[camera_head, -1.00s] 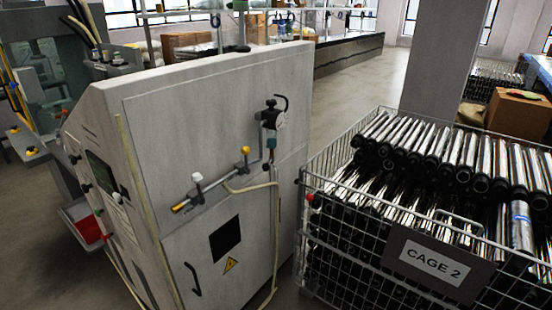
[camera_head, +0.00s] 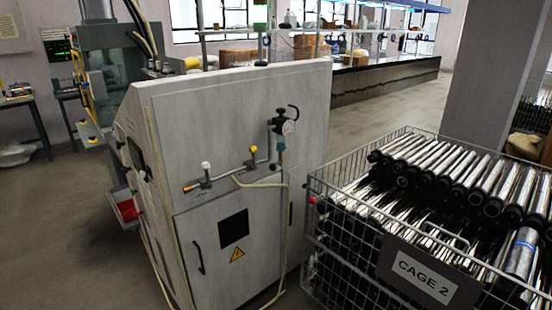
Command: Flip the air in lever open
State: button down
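A grey machine cabinet (camera_head: 235,112) stands left of centre in the head view. On its side panel runs a thin air line with two small valves, one with a white knob or lever (camera_head: 206,168) and one with a yellow lever (camera_head: 253,150). A regulator with a round gauge (camera_head: 287,127) sits at the line's right end. The labels are too small to read, so I cannot tell which one is the air in lever. My gripper is not in view, and nothing touches the valves.
A wire cage of shiny tubes marked CAGE 2 (camera_head: 424,277) stands close to the cabinet's right side. A pillar (camera_head: 490,80) rises behind it. Open floor (camera_head: 60,230) lies left of the cabinet. A long bench (camera_head: 385,80) runs along the back.

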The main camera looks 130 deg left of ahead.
aim_at(253, 150)
jog(key=u, duration=0.2)
jog(key=i, duration=0.25)
jog(key=u, duration=0.2)
jog(key=k, duration=0.25)
jog(key=u, duration=3.1)
jog(key=k, duration=0.25)
jog(key=u, duration=1.4)
